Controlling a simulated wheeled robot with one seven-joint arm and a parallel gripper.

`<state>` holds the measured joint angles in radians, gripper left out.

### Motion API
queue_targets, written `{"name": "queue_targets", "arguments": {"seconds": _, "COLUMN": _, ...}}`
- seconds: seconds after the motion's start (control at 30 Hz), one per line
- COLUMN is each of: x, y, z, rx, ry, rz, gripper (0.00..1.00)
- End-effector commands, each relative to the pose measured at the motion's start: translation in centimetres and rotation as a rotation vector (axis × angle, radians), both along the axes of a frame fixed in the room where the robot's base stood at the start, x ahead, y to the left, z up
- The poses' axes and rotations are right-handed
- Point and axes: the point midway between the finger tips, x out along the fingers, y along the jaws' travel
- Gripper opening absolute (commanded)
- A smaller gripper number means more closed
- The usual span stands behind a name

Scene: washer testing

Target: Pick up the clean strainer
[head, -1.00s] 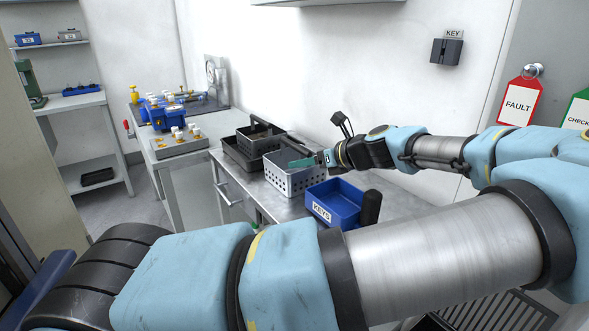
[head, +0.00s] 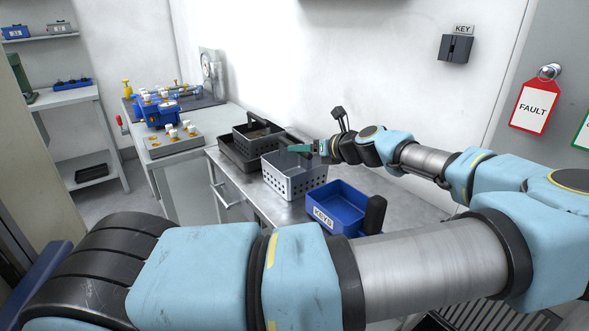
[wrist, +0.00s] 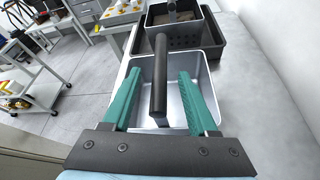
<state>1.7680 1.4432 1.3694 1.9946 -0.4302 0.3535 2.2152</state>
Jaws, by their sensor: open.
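The clean strainer looks to be the light grey perforated basket (head: 293,184), upright on the metal bench in the head view. In the wrist view its pale inside (wrist: 145,78) is empty, and a black bar handle (wrist: 158,80) runs over it. My gripper (head: 300,148) is above the basket, with one teal finger showing in the head view. In the wrist view my gripper (wrist: 159,78) is open, with one teal finger on each side of the handle. I cannot tell whether the fingers touch it or how far down they reach.
Behind it, a dark basket (head: 257,133) with brown matter inside sits in a black tray (head: 240,158). A blue KEYS bin (head: 338,208) stands in front on the bench (head: 250,200). The white wall (head: 290,75) is close behind.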

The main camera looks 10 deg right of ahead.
Motion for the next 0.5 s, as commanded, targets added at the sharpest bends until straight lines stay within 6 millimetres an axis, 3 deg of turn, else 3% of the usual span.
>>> {"name": "queue_targets", "arguments": {"seconds": 0.23, "x": 2.8, "y": 1.7, "z": -1.0, "rx": 0.001, "ry": -0.001, "rz": 0.001, "gripper": 0.59}}
{"name": "queue_targets", "arguments": {"seconds": 0.5, "x": 3.3, "y": 1.9, "z": -1.5, "rx": -0.001, "ry": 0.000, "rz": -0.002, "gripper": 0.59}}
